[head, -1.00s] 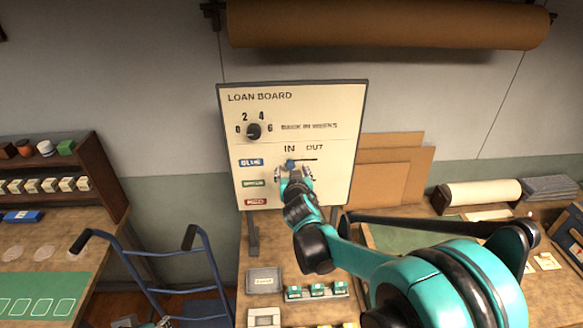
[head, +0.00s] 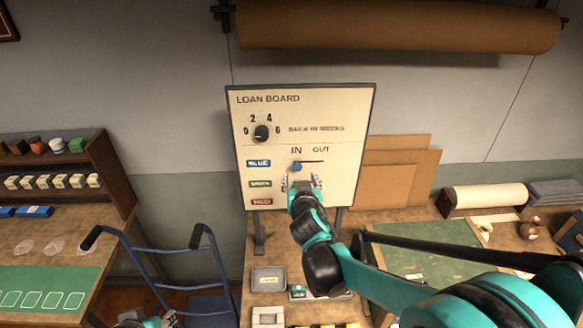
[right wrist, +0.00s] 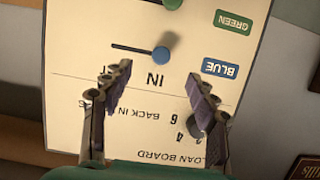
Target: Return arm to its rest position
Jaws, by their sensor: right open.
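My right gripper (head: 302,182) is in front of the board, just below the knob in the head view, open and empty. In the right wrist view, which is upside down, the right gripper (right wrist: 160,85) has its fingers spread, with the blue knob (right wrist: 161,55) clear of both. A small part of my left gripper (head: 150,321) shows at the bottom edge; its fingers cannot be made out.
A dial (head: 261,133) is on the board's upper left. A blue hand truck (head: 180,262) stands left of the bench. Small trays (head: 268,279) lie below the board. A green mat (head: 430,255) lies under my right arm. Brown cardboard sheets (head: 400,172) lean behind.

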